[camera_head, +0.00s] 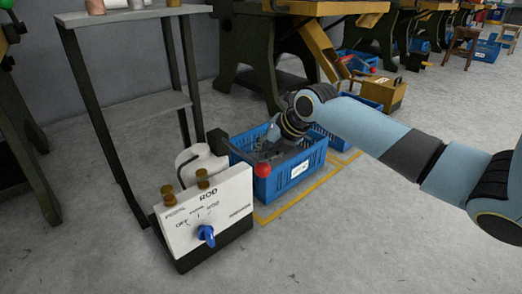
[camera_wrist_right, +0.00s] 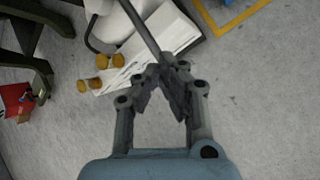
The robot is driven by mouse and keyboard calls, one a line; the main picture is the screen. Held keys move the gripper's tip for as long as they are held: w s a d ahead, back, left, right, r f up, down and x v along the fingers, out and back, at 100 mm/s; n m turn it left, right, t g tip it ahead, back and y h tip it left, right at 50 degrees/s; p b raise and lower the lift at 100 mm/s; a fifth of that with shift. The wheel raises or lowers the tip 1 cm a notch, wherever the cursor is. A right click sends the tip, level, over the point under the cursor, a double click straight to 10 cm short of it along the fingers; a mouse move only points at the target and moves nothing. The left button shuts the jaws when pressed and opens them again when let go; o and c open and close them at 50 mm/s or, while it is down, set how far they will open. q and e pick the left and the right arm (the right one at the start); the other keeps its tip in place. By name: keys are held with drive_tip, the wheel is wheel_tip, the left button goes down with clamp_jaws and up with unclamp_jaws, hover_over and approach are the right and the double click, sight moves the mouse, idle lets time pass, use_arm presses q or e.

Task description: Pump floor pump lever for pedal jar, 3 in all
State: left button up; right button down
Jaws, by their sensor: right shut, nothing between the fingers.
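The pump lever (camera_head: 240,157) is a dark bar with a red ball (camera_head: 262,170) at its end. It reaches out beside a white jar (camera_head: 194,163) behind the white control box. My right gripper (camera_head: 268,148) is above the blue crate, close to the lever. In the right wrist view my right gripper (camera_wrist_right: 174,66) has its fingertips together with nothing between them. The dark lever bar (camera_wrist_right: 140,28) runs down to the fingertips there; whether they touch it I cannot tell. The red ball does not show in that view. My left gripper is out of view.
The control box (camera_head: 207,212), marked ROD, has a blue knob (camera_head: 206,235) and brass posts. A blue crate (camera_head: 300,175) with dark parts stands on yellow floor lines. A grey shelf rack (camera_head: 148,103) is at left. The front floor is clear.

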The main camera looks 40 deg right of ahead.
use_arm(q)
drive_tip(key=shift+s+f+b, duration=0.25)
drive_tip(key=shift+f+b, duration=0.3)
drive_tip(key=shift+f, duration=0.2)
use_arm(e)
drive_tip(key=shift+s+f, duration=0.25)
drive_tip(key=shift+f, duration=0.85)
idle(0.3)
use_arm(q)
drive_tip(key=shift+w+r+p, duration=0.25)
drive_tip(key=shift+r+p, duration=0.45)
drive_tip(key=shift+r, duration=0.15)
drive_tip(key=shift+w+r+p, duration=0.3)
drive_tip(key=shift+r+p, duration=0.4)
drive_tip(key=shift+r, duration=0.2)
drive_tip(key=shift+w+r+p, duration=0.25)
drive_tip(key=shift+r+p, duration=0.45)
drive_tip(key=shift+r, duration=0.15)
use_arm(e)
drive_tip(key=shift+w+r, duration=0.2)
drive_tip(key=shift+r, duration=1)
drive_tip(key=shift+w+r, duration=0.2)
drive_tip(key=shift+r, duration=1)
drive_tip(key=shift+w+r, duration=0.2)
drive_tip(key=shift+r, duration=1)
